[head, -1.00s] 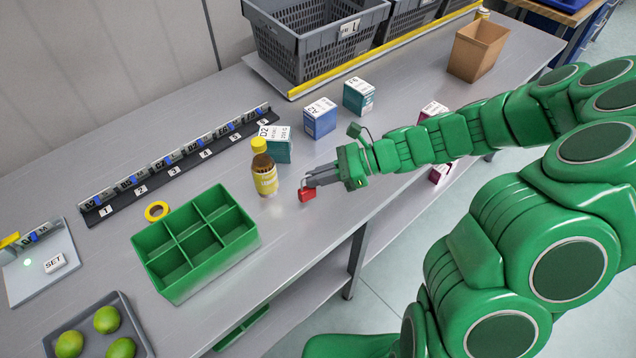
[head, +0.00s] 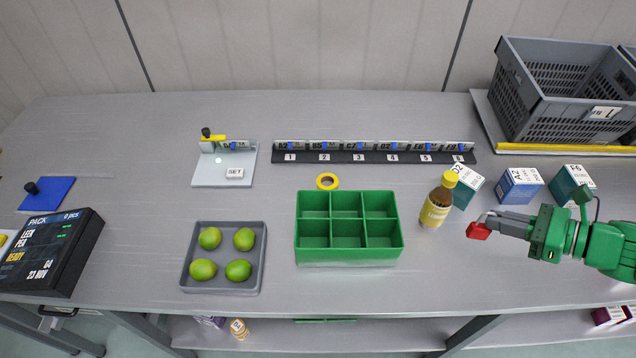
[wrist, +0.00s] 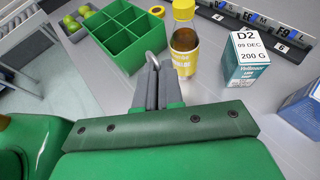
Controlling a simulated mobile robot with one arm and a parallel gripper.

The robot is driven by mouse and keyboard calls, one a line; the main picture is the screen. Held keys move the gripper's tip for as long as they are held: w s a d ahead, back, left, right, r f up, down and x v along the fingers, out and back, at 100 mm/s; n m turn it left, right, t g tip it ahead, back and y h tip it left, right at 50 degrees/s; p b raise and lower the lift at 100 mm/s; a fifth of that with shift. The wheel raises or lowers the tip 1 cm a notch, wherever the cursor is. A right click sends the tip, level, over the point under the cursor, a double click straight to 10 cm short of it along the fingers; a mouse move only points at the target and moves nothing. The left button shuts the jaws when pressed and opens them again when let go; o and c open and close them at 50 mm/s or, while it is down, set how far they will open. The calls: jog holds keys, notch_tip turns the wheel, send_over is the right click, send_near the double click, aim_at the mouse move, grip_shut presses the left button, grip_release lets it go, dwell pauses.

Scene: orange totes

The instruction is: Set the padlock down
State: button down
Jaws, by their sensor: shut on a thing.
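The red padlock (head: 479,230) is at the tip of my gripper (head: 490,219), at the right of the head view. My gripper is shut on it. The padlock hangs near the table surface; I cannot tell whether it touches. In the wrist view the silver shackle (wrist: 152,60) shows between the fingertips (wrist: 155,75), and the red body is hidden behind them. The brown bottle (head: 437,203) with a yellow cap stands just left of the padlock, apart from it.
The green six-compartment box (head: 349,254) is empty, left of the bottle. A grey tray (head: 222,286) holds limes. Labelled cartons (head: 519,187) stand behind my gripper. Yellow tape (head: 327,181) lies behind the box. The table (head: 430,277) is clear in front of the bottle.

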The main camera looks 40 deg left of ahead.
notch_tip(320, 180, up, 8)
jog(key=s+a+n+g+h, duration=0.1)
jog(key=s+a+n+g, duration=0.1)
jog(key=s+a, duration=0.65)
jog(key=s+a+n+g+h, duration=0.1)
jog(key=s+a+n+g, duration=0.2)
jog(key=a, duration=1)
jog(key=s+a+n+g, duration=0.2)
jog(key=s+a, duration=0.5)
jog(key=a, duration=0.4)
jog(key=shift+w+a+f, duration=1.15)
jog(key=shift+a+f, duration=0.85)
jog(key=shift+f, duration=0.55)
jog(key=shift+w+a+f, duration=1.15)
jog(key=shift+a+f, duration=0.8)
jog(key=shift+f, duration=0.6)
jog(key=shift+w+a+f, duration=1.15)
jog(key=shift+a+f, duration=0.85)
jog(key=shift+f, duration=2.1)
jog(key=shift+f, duration=0.1)
